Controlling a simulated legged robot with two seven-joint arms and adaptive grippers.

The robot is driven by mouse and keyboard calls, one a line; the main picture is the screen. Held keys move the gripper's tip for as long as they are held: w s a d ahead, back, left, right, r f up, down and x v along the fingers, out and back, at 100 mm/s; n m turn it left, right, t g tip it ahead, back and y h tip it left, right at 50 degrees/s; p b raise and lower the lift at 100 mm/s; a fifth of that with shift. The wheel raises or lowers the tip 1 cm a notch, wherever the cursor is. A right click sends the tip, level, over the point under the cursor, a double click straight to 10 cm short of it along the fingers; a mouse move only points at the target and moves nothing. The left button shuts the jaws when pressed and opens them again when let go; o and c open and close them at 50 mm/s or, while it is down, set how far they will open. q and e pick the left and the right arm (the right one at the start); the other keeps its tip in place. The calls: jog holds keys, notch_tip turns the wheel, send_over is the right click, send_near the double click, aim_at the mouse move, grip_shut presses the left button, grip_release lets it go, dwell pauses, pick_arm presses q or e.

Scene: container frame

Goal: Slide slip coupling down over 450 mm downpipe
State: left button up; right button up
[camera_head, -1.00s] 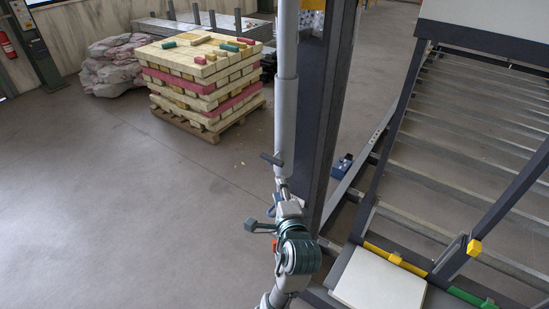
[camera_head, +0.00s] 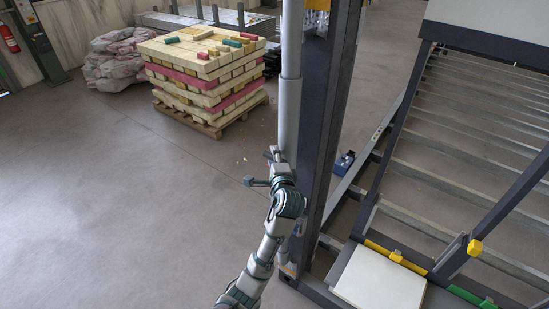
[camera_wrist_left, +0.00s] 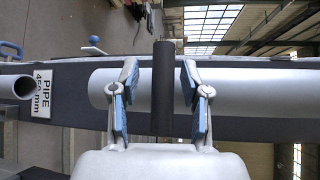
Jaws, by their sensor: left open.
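The grey slip coupling (camera_head: 289,112) is the wider sleeve hanging upright around a thinner grey pipe (camera_head: 291,40) in the head view. In the left wrist view the coupling (camera_wrist_left: 245,93) lies across the picture, with a dark bar handle (camera_wrist_left: 163,88) standing out from it. My left gripper (camera_head: 276,160) is at the handle; in the wrist view its open blue-padded fingers (camera_wrist_left: 155,95) stand on both sides of the bar. An open-ended grey pipe (camera_wrist_left: 23,88) sits beyond the coupling's end, apart from it, beside a "PIPE 450 mm" label (camera_wrist_left: 42,91). My right gripper is not in view.
A dark upright post (camera_head: 318,120) stands right behind the coupling. A frame with metal rungs (camera_head: 460,160) and a white panel (camera_head: 380,278) is at the right. The floor at left is clear.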

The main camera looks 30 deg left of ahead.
pick_arm(q)
jog(key=shift+d, duration=0.2)
grip_shut()
notch_tip(320, 180, down, 21)
jog(key=b, duration=0.6)
jog(key=shift+f, duration=0.15)
grip_release()
jog(key=v, duration=1.2)
